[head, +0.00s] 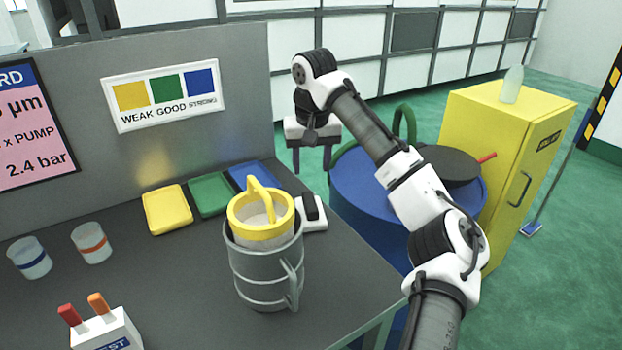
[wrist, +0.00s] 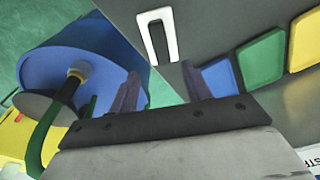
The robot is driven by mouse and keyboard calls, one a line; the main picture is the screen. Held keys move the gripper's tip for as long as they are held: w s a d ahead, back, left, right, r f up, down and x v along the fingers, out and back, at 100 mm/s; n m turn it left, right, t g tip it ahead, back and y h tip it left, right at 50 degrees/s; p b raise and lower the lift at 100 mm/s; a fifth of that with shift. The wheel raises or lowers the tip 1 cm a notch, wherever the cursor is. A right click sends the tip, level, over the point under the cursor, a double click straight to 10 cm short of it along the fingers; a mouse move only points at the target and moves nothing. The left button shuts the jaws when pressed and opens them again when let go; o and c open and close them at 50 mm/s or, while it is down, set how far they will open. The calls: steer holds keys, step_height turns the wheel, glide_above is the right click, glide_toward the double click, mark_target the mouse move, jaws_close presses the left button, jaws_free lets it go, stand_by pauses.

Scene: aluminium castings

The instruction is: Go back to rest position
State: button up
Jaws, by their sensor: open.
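My gripper (head: 312,160) hangs from the raised arm above the right back part of the bench, near the blue drum. Its two dark fingers are apart with nothing between them. In the wrist view my gripper (wrist: 162,90) also shows open and empty, with the bench edge and the drum behind it. The arm reaches up from the lower right of the head view.
A grey jug (head: 262,275) with a yellow-rimmed cup (head: 263,235) in it stands on the bench (head: 190,300). Yellow (head: 166,212), green (head: 208,196) and blue (head: 250,178) trays lie behind. A blue drum (head: 360,195) and yellow cabinet (head: 500,140) stand right.

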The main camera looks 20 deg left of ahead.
steer(key=shift+r, duration=0.55)
